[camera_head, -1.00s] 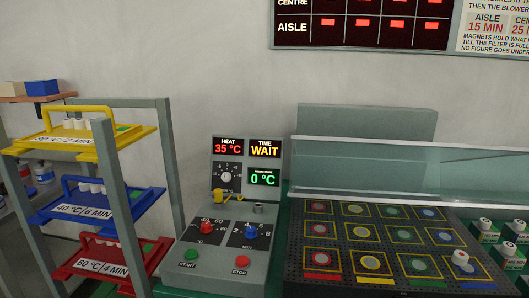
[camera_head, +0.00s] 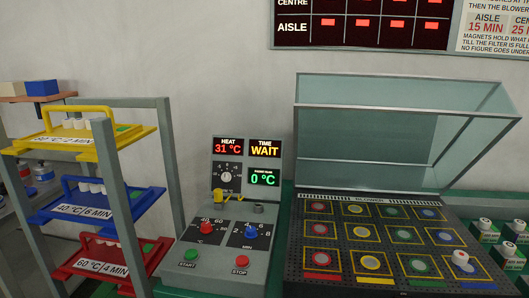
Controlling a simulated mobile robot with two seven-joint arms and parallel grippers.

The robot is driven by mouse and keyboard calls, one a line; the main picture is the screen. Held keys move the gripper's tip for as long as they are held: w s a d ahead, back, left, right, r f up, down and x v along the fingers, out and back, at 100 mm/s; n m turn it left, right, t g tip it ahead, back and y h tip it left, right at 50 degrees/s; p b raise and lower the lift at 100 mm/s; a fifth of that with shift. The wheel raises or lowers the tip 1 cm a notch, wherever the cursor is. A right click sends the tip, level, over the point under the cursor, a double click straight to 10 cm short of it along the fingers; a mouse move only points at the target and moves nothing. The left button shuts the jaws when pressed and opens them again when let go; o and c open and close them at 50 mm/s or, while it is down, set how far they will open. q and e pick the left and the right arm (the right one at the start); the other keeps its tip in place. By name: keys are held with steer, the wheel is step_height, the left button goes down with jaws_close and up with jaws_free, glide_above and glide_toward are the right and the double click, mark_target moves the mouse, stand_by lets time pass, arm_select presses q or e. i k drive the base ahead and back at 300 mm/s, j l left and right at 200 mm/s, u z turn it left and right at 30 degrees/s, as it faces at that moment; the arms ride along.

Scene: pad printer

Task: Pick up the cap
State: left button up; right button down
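Neither of my grippers is in view. I cannot tell for certain which thing is the cap. A small yellow piece (camera_head: 218,195) sits on the control box, beside a short grey round fitting (camera_head: 258,208). A small white piece with a reddish top (camera_head: 461,256) stands on the lower right blue pad of the black perforated board (camera_head: 340,243). White round-topped pieces (camera_head: 486,223) sit on the green boxes at the right. Several small white cylinders (camera_head: 75,124) stand on the yellow tray.
The control box (camera_head: 205,262) has red and blue knobs and reads 31 °C, WAIT and 0 °C. A clear cover (camera_head: 400,130) stands raised at the back of the board. Blue (camera_head: 75,209) and red (camera_head: 80,266) trays sit on a grey rack (camera_head: 168,150) at left.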

mark_target(461, 257)
steer(key=z, duration=1.3)
steer(key=u, duration=0.35)
steer(key=i+l+u, duration=0.1)
steer(key=l+u, duration=0.45)
steer(key=l, duration=0.2)
steer(key=i+l+u, duration=0.15)
steer(key=l, duration=0.65)
steer(key=l+u, duration=0.1)
steer(key=l, duration=0.65)
